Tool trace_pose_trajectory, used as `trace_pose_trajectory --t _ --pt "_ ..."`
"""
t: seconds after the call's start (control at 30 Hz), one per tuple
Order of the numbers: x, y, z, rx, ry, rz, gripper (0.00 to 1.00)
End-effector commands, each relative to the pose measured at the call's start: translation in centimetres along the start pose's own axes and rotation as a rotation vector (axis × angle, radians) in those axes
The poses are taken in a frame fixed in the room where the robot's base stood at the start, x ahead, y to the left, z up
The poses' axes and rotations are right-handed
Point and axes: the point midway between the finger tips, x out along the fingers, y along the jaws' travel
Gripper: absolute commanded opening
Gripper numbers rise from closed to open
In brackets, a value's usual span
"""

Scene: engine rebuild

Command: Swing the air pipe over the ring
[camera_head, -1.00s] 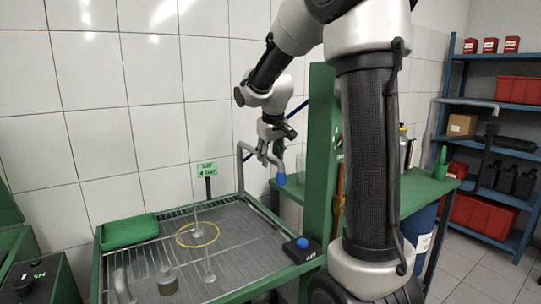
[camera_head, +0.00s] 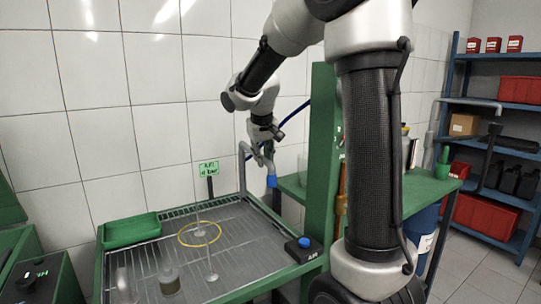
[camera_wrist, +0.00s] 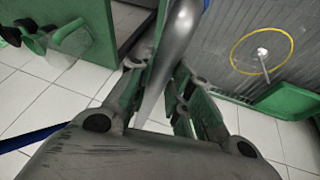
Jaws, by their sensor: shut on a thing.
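The air pipe (camera_head: 242,172) is a grey bent tube rising at the back right corner of the wash tray, with a blue nozzle (camera_head: 271,182) hanging from its free end. My gripper (camera_head: 264,148) is shut on the pipe's upper arm near the nozzle. In the wrist view the pipe (camera_wrist: 181,45) runs between the fingers of my gripper (camera_wrist: 163,65). The yellow ring (camera_head: 180,240) lies around a thin upright on the tray, left of and lower than the nozzle. The ring also shows in the wrist view (camera_wrist: 233,58). The nozzle is apart from the ring's area.
The wash tray (camera_head: 240,284) has a green box (camera_head: 130,230) at its back left and glass vessels (camera_head: 169,280) at the front. A green sign (camera_head: 208,169) stands behind the ring. A blue button box (camera_head: 304,246) sits on the right edge beside a green post (camera_head: 322,150).

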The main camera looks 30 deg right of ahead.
Motion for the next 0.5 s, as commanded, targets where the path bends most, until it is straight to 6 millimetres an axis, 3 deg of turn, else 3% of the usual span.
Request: trace_pose_trajectory --t 0.5 --pt "-0.8 -10.9 -3.5 0.413 -0.089 0.173 0.00"
